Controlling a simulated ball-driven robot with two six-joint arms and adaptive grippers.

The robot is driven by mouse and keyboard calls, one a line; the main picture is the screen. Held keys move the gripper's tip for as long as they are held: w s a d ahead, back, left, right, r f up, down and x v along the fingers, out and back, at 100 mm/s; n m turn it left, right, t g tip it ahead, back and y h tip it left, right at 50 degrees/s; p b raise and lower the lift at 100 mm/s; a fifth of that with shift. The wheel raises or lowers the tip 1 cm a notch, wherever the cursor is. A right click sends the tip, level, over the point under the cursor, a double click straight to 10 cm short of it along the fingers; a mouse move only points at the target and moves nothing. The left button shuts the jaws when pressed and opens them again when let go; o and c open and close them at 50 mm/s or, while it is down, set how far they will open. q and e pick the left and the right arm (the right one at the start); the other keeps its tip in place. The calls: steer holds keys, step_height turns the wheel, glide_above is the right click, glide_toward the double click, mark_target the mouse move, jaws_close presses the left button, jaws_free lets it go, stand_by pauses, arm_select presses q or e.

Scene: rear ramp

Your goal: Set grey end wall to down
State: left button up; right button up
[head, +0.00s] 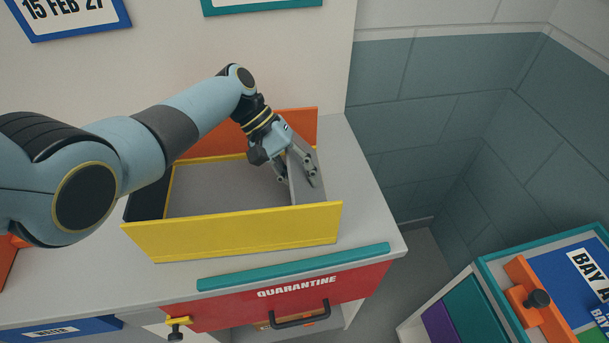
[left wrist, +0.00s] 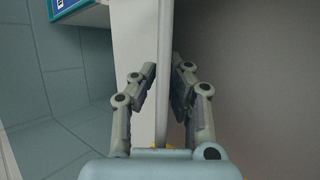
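The grey end wall (head: 293,190) is at the right end of a box on the counter, between the yellow front wall (head: 235,233) and the orange back wall (head: 300,123). It appears raised; whether it tilts is hard to tell. My left gripper (head: 298,181) is at this wall, with its fingers apart on either side of the wall. The left wrist view shows the wall's pale edge (left wrist: 163,75) running between the fingers (left wrist: 163,72), with a gap visible on the left side. Contact on the right side is unclear. My right gripper is out of view.
The dark left wall (head: 148,201) of the box stands, and its grey floor (head: 225,187) is bare. The counter (head: 368,205) is clear to the right. A red quarantine drawer (head: 350,288) sits below the front edge. A teal-edged board (head: 484,264) is at lower right.

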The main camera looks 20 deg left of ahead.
arm_select(q)
steer(key=o, duration=0.4)
steer(key=shift+c, duration=0.2)
steer(key=v, duration=1.2)
